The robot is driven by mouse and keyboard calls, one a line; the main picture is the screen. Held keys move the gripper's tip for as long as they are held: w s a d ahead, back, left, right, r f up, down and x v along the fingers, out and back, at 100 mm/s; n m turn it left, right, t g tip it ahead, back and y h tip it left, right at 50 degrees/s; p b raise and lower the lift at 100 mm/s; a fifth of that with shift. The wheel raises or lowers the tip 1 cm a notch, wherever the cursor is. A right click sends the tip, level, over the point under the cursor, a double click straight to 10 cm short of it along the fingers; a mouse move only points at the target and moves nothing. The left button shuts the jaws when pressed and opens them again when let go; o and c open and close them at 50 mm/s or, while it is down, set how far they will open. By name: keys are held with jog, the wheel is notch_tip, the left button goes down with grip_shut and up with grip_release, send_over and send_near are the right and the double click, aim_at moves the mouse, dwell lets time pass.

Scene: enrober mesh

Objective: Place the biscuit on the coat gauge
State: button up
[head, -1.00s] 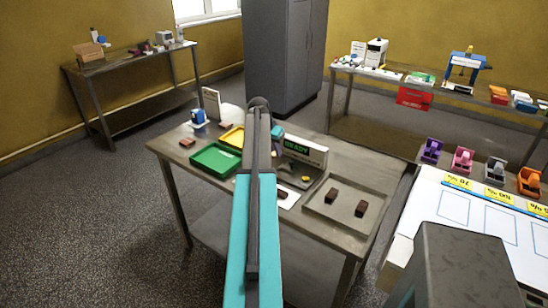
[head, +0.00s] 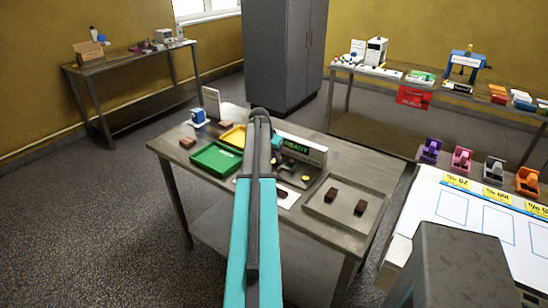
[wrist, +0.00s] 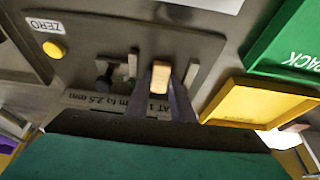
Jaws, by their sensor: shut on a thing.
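In the wrist view my gripper (wrist: 166,95) is shut on a small piece with a pale tan face, which I take to be the biscuit (wrist: 160,76). The gauge carries a yellow button and a ZERO label. In the head view the gauge (head: 312,150) stands on the middle table with a green READY display. My arm hides the fingertips and held piece there.
A green tray (head: 201,165) and a yellow tray (head: 223,141) lie left of the gauge. A grey tray (head: 374,201) with two brown biscuits is at right. A brown piece (head: 282,194) lies on white paper in front.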

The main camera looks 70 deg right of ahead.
jog(key=o, duration=0.5)
jog(key=shift+r, duration=0.2)
jog(key=b+v, duration=0.2)
jog(key=v, duration=0.9)
jog(key=shift+r+b, duration=0.4)
jog(key=shift+a, duration=0.15)
